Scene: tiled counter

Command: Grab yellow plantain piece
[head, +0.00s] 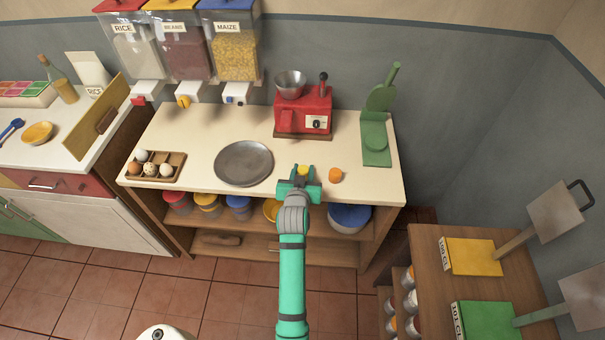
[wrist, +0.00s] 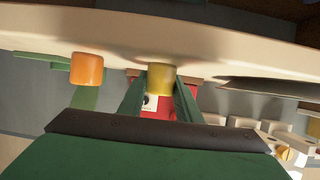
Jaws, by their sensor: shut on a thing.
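The yellow plantain piece (head: 303,170) is at the front of the cream counter, between the fingertips of my gripper (head: 300,178). In the wrist view the yellow piece (wrist: 160,79) is a short cylinder with a green finger of my gripper (wrist: 161,88) on each side. The gripper is shut on it. The piece appears to be at the counter surface; I cannot tell whether it is lifted. An orange piece (head: 335,175) stands on the counter just to the right, outside the gripper, and also shows in the wrist view (wrist: 87,69).
A grey round plate (head: 243,163) lies left of the gripper, with an egg tray (head: 156,167) further left. A red machine (head: 303,112) with a metal bowl stands behind. A green press (head: 376,135) stands at the back right. The counter's front right is clear.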

